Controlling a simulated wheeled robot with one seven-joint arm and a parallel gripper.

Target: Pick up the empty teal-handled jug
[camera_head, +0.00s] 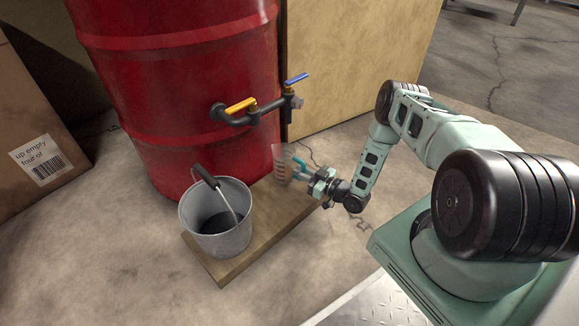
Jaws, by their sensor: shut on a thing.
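The jug (281,164) is a small clear measuring jug with reddish markings and a teal handle (299,163) on its right side. It looks roughly upright, near the right end of the wooden board and below the drum's tap. My gripper (309,178) reaches in from the right and is shut on the jug's handle. The fingers hide part of the handle. I cannot tell whether the jug's base touches the board or is a little above it.
A red drum (185,100) carries a pipe with yellow (241,106) and blue (296,79) valve levers. A cardboard box (30,130) stands left. Bare floor lies in front.

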